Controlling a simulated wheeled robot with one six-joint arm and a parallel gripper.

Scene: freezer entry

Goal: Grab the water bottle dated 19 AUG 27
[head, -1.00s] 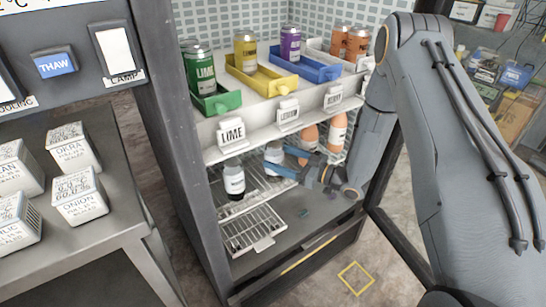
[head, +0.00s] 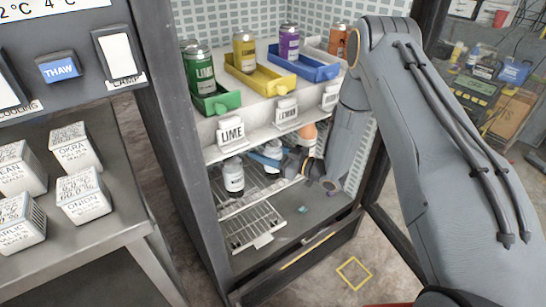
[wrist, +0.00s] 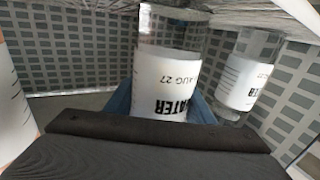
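A clear water bottle (wrist: 168,85) with a white label stands straight ahead in the wrist view; "AUG 27" shows, but I cannot read its day. It also shows in the head view (head: 273,149), partly behind my gripper. The blue fingers of my gripper (wrist: 165,108) lie on both sides of it and look open; contact is not clear. The gripper also shows in the head view (head: 266,160). A second water bottle (wrist: 248,75) stands to the right, also marked "AUG 27", day unreadable. In the head view it is the front-left bottle (head: 233,178) on the wire shelf.
A shelf with cans in coloured trays (head: 222,102) hangs just above. The cabinet's left post (head: 188,170) borders the opening.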

